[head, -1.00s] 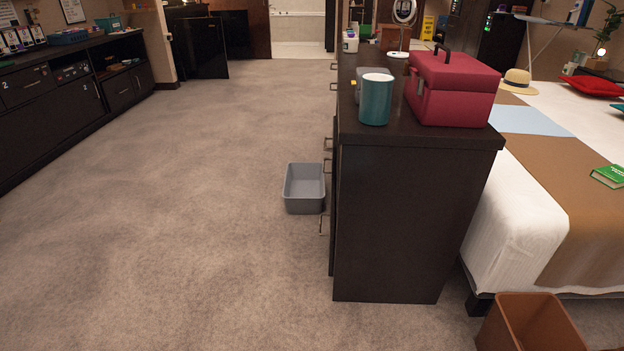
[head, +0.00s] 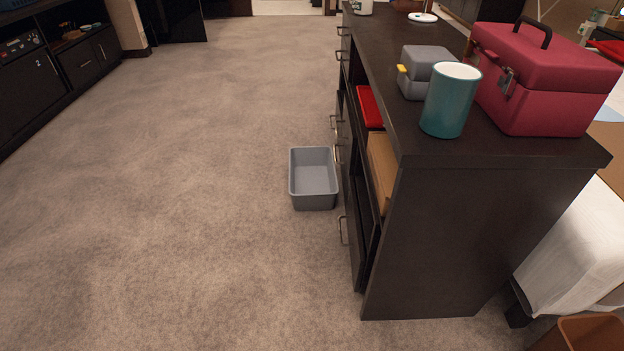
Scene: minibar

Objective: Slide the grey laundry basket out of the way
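The grey laundry basket (head: 314,186) is an open, rectangular tub. It stands upright on the carpet in the head view, near the middle of the picture. It looks empty. Its right side is close to the drawer fronts of the dark cabinet (head: 470,235); I cannot tell whether they touch. Neither of my grippers shows in the head view.
The carpet (head: 180,210) is clear to the left of the basket and in front of it. Dark low cupboards (head: 30,90) line the left wall. A teal cup (head: 450,100), a grey box (head: 425,70) and a red toolbox (head: 545,75) stand on the cabinet. A brown bin (head: 585,335) is at lower right.

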